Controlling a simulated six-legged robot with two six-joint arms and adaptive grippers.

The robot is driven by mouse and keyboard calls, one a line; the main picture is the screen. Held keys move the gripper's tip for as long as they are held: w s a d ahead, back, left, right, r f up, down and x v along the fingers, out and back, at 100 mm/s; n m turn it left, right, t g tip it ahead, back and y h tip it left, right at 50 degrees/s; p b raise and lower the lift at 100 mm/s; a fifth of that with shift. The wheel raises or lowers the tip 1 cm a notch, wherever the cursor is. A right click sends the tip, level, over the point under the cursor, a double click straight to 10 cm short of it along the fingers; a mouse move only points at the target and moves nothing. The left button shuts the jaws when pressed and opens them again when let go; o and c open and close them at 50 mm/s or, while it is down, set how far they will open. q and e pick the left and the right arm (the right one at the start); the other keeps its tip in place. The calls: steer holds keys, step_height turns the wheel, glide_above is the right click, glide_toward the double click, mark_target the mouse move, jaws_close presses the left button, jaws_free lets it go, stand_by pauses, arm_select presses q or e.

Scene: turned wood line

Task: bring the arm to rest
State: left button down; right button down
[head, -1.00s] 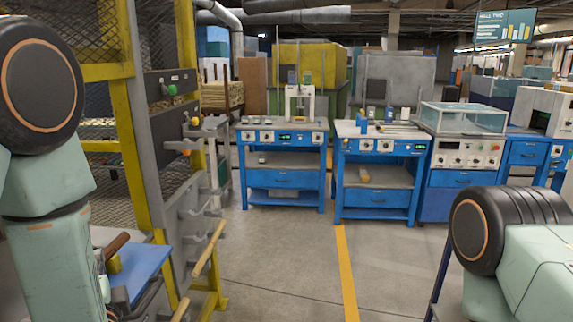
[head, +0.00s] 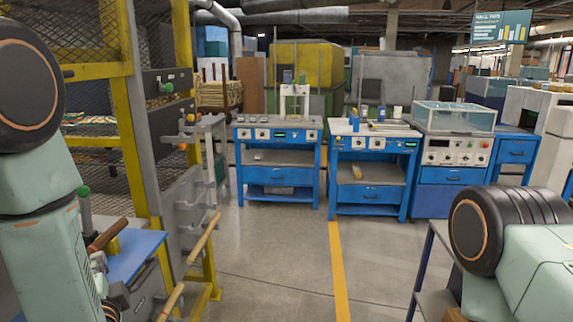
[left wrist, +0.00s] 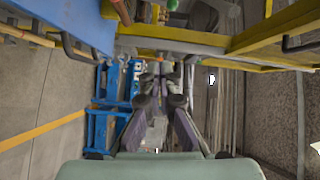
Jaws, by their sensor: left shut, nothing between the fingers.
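My left arm comes down the left edge of the head view, with its lower part at the bottom left. My left gripper (left wrist: 158,75) shows in the left wrist view, its dark fingers shut with nothing between them. It points away from the camera, below the yellow frame in that picture. In the head view its fingers cannot be made out clearly. My right arm stands at the lower right of the head view; its gripper is out of view.
A yellow mesh frame (head: 125,115) stands close at left, beside a blue-topped surface (head: 135,250) with a wooden-handled tool (head: 107,234). Wooden rods (head: 203,238) stick out nearby. Blue workbenches (head: 278,175) stand ahead. A table (head: 433,265) stands near my right arm. The middle floor is clear.

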arm_select(q)
steer(key=s+d+f+n+g+h+b, duration=0.1)
steer(key=s+d+f+n+g+h, duration=0.15)
steer(key=f, duration=0.35)
steer(key=s+d+f+n+g+h, duration=0.1)
steer(key=f+n+g+h, duration=0.15)
steer(key=f, duration=0.35)
steer(key=s+d+f+n+g+h+b, duration=0.1)
steer(key=s+d+f+n, duration=0.15)
steer(key=f, duration=0.45)
steer(key=s+d+f+n+g+h+b, duration=0.1)
steer(key=s+d+f+g+b, duration=0.1)
steer(key=s+f, duration=0.8)
steer(key=s+d+f+n+g+h+b, duration=0.2)
steer(key=s+f+g+b, duration=0.3)
steer(key=s+f, duration=0.5)
steer(key=s+g, duration=0.2)
steer(key=s, duration=0.2)
steer(key=shift+s+d+f, duration=0.35)
steer(key=shift+d+f, duration=0.05)
